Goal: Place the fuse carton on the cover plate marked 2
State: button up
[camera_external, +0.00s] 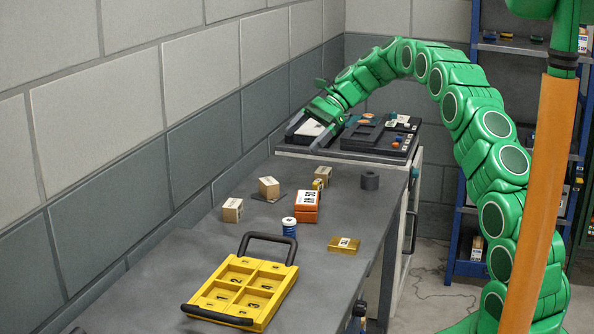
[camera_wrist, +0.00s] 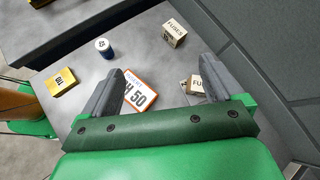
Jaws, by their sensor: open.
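Two tan cartons stand on the bench, one near the wall (camera_external: 232,210) and one farther back (camera_external: 269,187). In the wrist view, one carton reads FUSES (camera_wrist: 174,34); the other (camera_wrist: 197,86), partly hidden by a finger, shows "FU". A yellow tray (camera_external: 243,290) with black handles and several numbered panels lies at the front of the bench. The digits are too small to tell surely which panel is marked 2. My gripper (camera_external: 312,132) is open, raised at the bench's far end, well away from the tray. Its fingers also show in the wrist view (camera_wrist: 160,88).
An orange box (camera_external: 306,207) with a white label, a blue can (camera_external: 289,227), a yellow box (camera_external: 343,245), a small box (camera_external: 322,174) and a grey ring (camera_external: 370,180) stand on the bench (camera_external: 190,262). The wall runs along its left side.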

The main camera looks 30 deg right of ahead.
jog(key=s+r+n+g+h, duration=0.1)
jog(key=s+r+n+h, duration=0.25)
jog(key=s, duration=0.95)
jog(key=s+r+n+h, duration=0.2)
jog(key=s+r+n, duration=0.15)
jog(key=s, duration=1.05)
jog(key=s+d+f+n+h, duration=0.1)
jog(key=s+d+n, duration=0.1)
jog(key=s, duration=0.7)
jog(key=s+d+f+n+h, duration=0.2)
jog(key=s+d, duration=0.2)
jog(key=s, duration=0.6)
jog(key=s+d+f+n+h, duration=0.1)
jog(key=s+d+n+h, duration=0.1)
jog(key=s, duration=0.8)
jog(key=shift+s+d+f+n, duration=0.2)
jog(key=shift+d+n, duration=0.2)
jog(key=shift+d, duration=0.4)
